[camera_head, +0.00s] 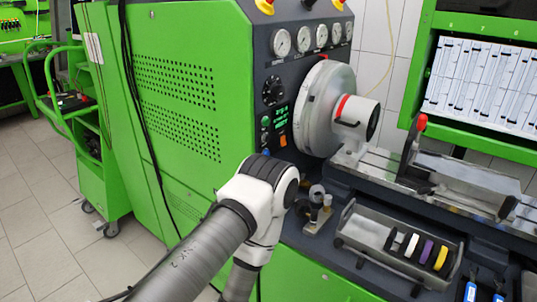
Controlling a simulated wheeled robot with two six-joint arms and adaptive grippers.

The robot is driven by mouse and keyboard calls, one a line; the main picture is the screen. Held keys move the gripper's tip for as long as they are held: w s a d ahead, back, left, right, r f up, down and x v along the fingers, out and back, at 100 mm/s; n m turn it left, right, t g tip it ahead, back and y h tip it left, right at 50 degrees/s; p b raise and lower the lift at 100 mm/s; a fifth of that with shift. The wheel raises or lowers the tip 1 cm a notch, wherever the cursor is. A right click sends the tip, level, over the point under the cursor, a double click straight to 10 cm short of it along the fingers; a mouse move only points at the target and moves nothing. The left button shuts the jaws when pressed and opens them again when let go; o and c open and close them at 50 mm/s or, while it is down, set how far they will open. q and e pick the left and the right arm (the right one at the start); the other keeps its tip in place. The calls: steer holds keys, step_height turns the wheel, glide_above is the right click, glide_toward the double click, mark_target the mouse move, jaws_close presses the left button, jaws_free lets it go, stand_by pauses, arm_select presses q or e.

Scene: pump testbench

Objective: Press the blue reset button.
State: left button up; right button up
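The control panel (306,62) is the dark front of the green pump testbench (190,90). It carries a black dial (273,90), small lit green markings and an orange switch (283,141). Neither gripper shows; the joint may hide the one on this arm.
A round metal flywheel housing (325,108) juts out right of the panel. A metal tray (362,232) with coloured rings, a red-knobbed lever (421,123) and small metal fittings (318,204) stand on the bench. A green trolley (108,180) stands left on the tiled floor.

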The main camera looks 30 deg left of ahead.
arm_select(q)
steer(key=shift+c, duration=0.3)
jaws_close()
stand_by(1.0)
